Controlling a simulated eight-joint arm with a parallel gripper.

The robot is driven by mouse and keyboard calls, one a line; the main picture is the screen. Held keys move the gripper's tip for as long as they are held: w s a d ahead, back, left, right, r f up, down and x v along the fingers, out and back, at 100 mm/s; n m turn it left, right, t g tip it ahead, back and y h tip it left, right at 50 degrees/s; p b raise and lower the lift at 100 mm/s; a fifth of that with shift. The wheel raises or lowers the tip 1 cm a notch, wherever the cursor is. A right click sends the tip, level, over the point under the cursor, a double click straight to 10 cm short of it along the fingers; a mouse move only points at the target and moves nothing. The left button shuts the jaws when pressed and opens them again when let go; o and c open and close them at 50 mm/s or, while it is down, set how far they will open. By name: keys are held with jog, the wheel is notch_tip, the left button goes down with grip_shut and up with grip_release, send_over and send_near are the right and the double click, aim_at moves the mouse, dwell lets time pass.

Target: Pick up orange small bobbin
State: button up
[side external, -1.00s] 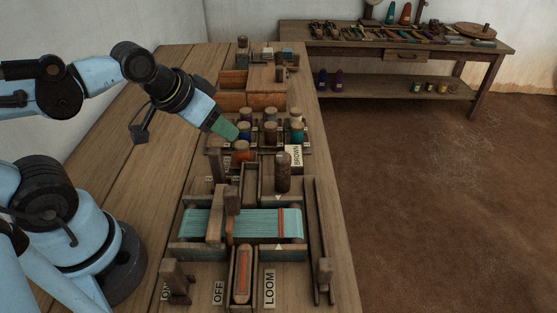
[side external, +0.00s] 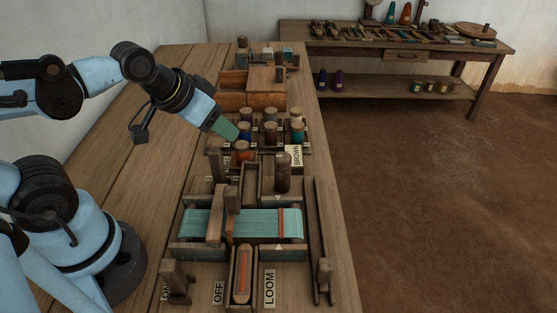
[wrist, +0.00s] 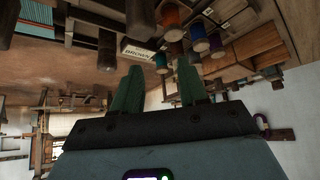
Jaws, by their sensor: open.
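The orange small bobbin (side external: 241,153) stands at the near left of the bobbin rack, with a brown wooden top. In the wrist view the orange bobbin (wrist: 171,17) appears near the top edge, beyond my fingers. My gripper (side external: 234,136) has green fingers and is close above and beside the orange bobbin in the side view; whether they touch cannot be told. In the wrist view my gripper (wrist: 159,65) is open, its two fingers apart, and nothing visible is held between them.
Other bobbins stand close by, including a blue one (side external: 245,134) and a teal one (side external: 297,132). A BROWN label (side external: 296,156) is at the rack's right. The loom (side external: 252,224) with teal threads is nearer. The table's left side is mostly clear.

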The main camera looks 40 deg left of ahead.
jog(key=shift+o, duration=0.3)
jog(key=shift+w, duration=0.1)
jog(key=m+g+h, duration=0.4)
jog(key=m+h, duration=0.3)
jog(key=m, duration=0.1)
send_over(240, 144)
jog(key=s, duration=0.1)
jog(key=f, duration=0.3)
jog(key=shift+a+f, duration=0.25)
jog(key=shift+a, duration=0.05)
jog(key=a+f+m+h, duration=0.3)
jog(key=a+m+h, duration=0.2)
jog(key=m, duration=0.3)
jog(key=shift+g, duration=0.4)
jog(key=x, duration=0.7)
jog(key=shift+f, duration=0.25)
jog(key=c, duration=0.7)
